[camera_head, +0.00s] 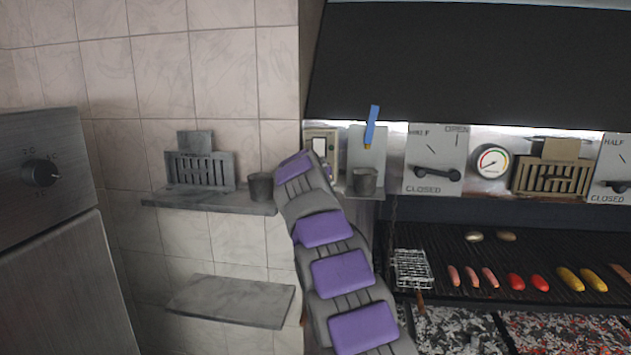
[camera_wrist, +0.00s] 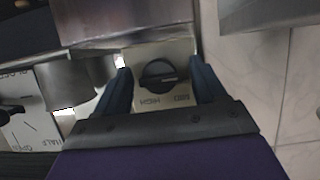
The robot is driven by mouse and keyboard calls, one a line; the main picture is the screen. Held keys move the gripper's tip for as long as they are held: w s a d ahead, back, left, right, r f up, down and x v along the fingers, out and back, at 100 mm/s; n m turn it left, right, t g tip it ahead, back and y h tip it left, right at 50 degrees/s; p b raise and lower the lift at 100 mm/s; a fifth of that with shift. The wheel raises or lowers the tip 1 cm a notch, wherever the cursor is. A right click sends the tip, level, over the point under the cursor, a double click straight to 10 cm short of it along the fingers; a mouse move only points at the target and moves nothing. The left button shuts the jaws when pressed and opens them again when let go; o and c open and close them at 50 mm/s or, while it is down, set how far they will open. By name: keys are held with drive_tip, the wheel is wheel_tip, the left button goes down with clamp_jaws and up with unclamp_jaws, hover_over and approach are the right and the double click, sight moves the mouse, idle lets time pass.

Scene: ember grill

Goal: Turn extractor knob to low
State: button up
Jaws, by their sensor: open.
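In the wrist view a dark round knob (camera_wrist: 158,74) with a raised grip bar sits on a beige plate (camera_wrist: 183,50). The bar lies roughly across the picture. Lettering below the knob appears upside down; one word looks like HIGH, the other is too small to read surely. My gripper (camera_wrist: 163,88) is open, with one finger on each side of the knob and visible gaps between. In the head view a beige panel (camera_head: 310,133) shows behind the end of my arm, and the knob and fingertips are hidden there.
A metal cup (camera_head: 364,182) stands on a small shelf right of my arm, with a blue-handled tool (camera_head: 371,127) above. The grill (camera_head: 470,262) with food is at right.

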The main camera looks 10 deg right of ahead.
drive_tip(key=b+v, duration=0.2)
drive_tip(key=v, duration=1.5)
drive_tip(key=shift+a, duration=0.2)
drive_tip(key=shift+s, duration=0.1)
drive_tip(key=s+d+f+g+b, duration=0.3)
drive_tip(key=s+d+f, duration=0.2)
drive_tip(key=s+f, duration=0.5)
drive_tip(key=s+d+f+g+b, duration=0.4)
drive_tip(key=s+f, duration=0.4)
drive_tip(key=f, duration=0.4)
drive_tip(key=s+a+f+n+g+y+b, duration=0.1)
drive_tip(key=s+f+g+y+b, duration=0.1)
drive_tip(key=s+f, duration=1)
drive_tip(key=s+a+f+n+g+y+b, duration=0.2)
drive_tip(key=s+f+g, duration=0.3)
drive_tip(key=s+f, duration=0.8)
drive_tip(key=s, duration=0.8)
drive_tip(key=shift+a+f+g+b, duration=0.2)
drive_tip(key=shift+f+g+b, duration=0.1)
